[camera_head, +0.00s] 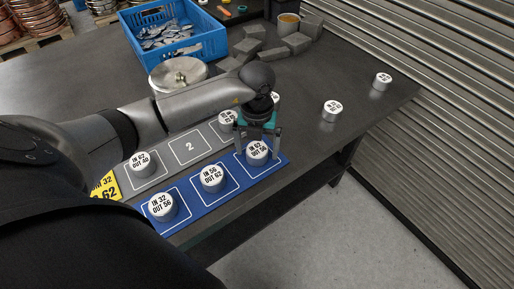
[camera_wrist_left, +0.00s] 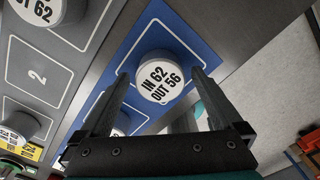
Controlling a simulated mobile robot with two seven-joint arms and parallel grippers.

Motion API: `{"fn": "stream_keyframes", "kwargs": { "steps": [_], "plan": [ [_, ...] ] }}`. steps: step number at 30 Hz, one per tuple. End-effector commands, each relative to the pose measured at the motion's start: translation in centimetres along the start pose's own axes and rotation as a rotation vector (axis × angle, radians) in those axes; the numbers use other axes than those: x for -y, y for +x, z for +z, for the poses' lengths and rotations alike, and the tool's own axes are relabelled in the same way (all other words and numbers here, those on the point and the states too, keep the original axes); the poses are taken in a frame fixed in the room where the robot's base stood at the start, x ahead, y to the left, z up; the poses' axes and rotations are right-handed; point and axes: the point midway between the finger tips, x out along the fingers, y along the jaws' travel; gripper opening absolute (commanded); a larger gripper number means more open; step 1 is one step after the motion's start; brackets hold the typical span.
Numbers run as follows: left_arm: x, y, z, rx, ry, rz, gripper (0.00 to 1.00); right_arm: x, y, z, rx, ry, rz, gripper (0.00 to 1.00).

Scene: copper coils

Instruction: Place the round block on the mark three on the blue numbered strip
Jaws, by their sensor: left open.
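A round white-topped block reading "IN 62 OUT 56" (camera_head: 257,151) stands upright in the right-hand square of the blue strip (camera_head: 228,198). My left gripper (camera_head: 258,145) is open, with its fingers down on either side of this block. In the left wrist view the block (camera_wrist_left: 161,78) sits between the open fingers (camera_wrist_left: 160,90), and I cannot tell if they touch it. Other round blocks stand in the left square (camera_head: 162,206) and middle square (camera_head: 212,177) of the blue strip. The blue strip's numbers are hidden. My right gripper is not in view.
A grey strip (camera_head: 190,148) lies behind, with its square 2 empty and round blocks left (camera_head: 141,164) and right (camera_head: 227,119). Two round blocks (camera_head: 332,109) (camera_head: 382,81) stand on the right of the table. A metal canister (camera_head: 165,78) and blue crate (camera_head: 135,52) stand behind.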

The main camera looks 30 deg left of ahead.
Motion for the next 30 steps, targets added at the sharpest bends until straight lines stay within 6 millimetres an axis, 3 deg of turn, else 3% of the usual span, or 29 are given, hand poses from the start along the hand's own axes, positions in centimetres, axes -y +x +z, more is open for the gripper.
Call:
{"fn": "stream_keyframes", "kwargs": {
  "steps": [9, 15, 21, 30],
  "plan": [
    [0.0, -7.0, 0.2, 0.006, 0.0, -0.002, 1.0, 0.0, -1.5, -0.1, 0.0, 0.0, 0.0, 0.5],
    [0.0, -10.3, 0.1, 0.004, -0.001, -0.001, 1.0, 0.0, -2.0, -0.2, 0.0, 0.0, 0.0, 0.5],
    [0.0, -11.6, 0.0, 0.002, -0.001, 0.0, 1.0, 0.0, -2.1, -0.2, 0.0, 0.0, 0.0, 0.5],
    [0.0, -11.6, 0.0, 0.001, -0.001, 0.0, 1.0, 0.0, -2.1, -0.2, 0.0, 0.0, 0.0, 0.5]
  ]
}}
